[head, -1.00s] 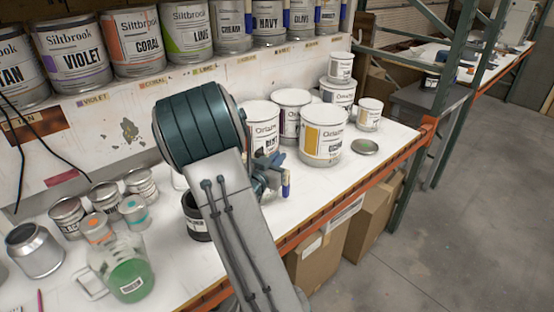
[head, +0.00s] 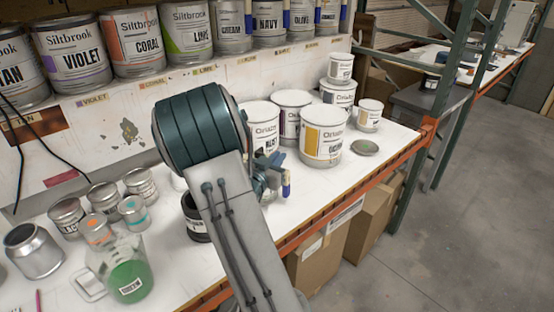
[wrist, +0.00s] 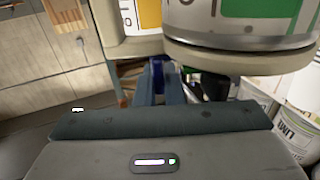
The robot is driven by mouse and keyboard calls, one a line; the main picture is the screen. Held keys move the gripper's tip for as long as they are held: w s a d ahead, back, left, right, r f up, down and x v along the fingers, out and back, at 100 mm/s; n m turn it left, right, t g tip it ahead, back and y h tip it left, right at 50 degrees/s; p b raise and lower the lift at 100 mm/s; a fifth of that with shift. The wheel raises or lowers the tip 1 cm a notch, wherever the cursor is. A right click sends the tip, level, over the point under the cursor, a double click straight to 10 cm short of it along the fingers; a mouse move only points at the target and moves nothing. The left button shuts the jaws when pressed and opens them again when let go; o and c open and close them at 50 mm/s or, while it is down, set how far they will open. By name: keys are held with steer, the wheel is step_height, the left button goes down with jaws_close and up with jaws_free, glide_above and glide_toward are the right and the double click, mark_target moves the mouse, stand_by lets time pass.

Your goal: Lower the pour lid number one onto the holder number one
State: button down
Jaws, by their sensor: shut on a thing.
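My gripper (head: 270,178) is over the bench, largely hidden behind my own arm in the head view. In the wrist view its fingers (wrist: 160,88) are shut on a small, mostly hidden thing, which I take to be pour lid number one. A dark blue part (wrist: 157,68) shows between the fingertips; a blue and cream end (head: 286,188) shows beside the gripper in the head view. I cannot pick out holder number one for certain. Similar blue and cream upright pieces (head: 286,17) stand between cans on the shelf.
A white can with a yellow label (head: 323,138) stands just right of my gripper. A flat round lid with a green centre (head: 365,147) lies beyond it. A dark container (head: 195,222) and a green-filled jug (head: 130,280) stand to the left. A large can (wrist: 240,25) looms close in the wrist view.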

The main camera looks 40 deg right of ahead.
steer(key=shift+f, duration=0.15)
